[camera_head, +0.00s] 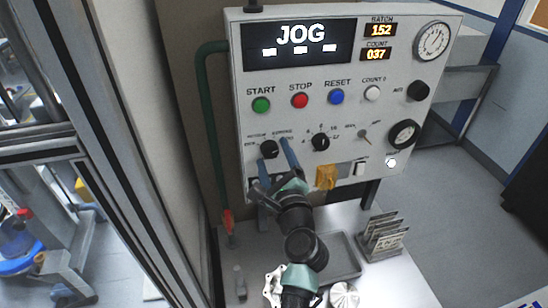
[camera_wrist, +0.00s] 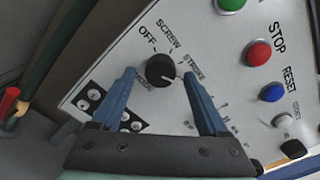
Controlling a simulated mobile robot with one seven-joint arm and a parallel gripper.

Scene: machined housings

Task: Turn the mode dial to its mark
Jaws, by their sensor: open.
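The mode dial, a round black knob (camera_wrist: 160,71) on the light grey panel, sits between my fingertips in the wrist view. Labels OFF, SCREW and STROKE ring it, and another label is partly hard to read. A small white line on the knob points to the right, slightly down, towards the right finger. In the head view the dial (camera_head: 268,149) is at the panel's lower left. My gripper (camera_wrist: 159,76) is open, with one blue finger each side of the knob and gaps showing. In the head view my gripper (camera_head: 268,162) is in front of the dial.
Above are the green START (camera_head: 261,105), red STOP (camera_head: 299,101) and blue RESET (camera_head: 336,97) buttons. A second black dial (camera_head: 320,142) is to the right. The display (camera_head: 300,41) reads JOG. A yellow tag (camera_head: 326,177) hangs below. A rack (camera_head: 381,240) stands on the bench.

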